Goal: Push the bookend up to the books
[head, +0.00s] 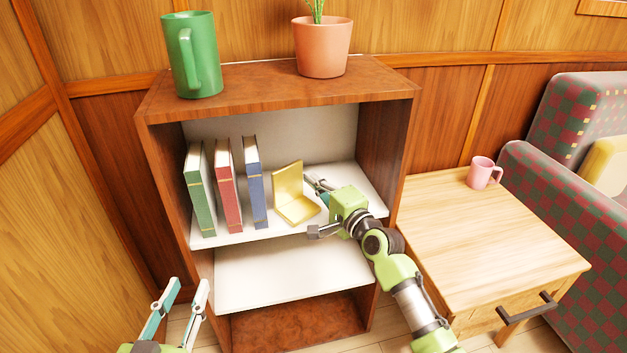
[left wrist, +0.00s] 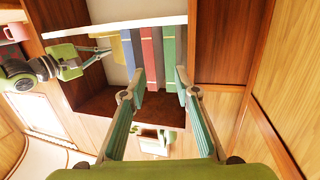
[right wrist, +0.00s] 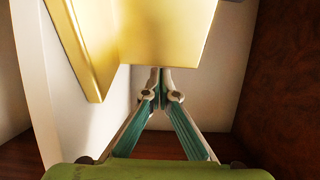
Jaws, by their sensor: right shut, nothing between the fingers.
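The yellow L-shaped bookend (head: 288,190) stands on the upper white shelf, its base plate toward the right. Green (head: 200,190), red (head: 229,185) and blue (head: 254,182) books stand upright to its left. A small gap shows between the blue book and the bookend. My right gripper (head: 311,181) is shut and empty, reaching into the shelf just right of the bookend's upright plate. In the right wrist view its closed tips (right wrist: 160,78) are close to the bookend (right wrist: 165,30); I cannot tell whether they touch. My left gripper (head: 188,284) is open and empty, low in front of the cabinet.
The wooden cabinet (head: 275,88) carries a green mug (head: 197,60) and a potted plant (head: 322,48) on top. The lower shelf (head: 290,275) is empty. A wooden side table (head: 480,230) with a pink mug (head: 481,173) stands to the right, beside a checkered seat (head: 575,205).

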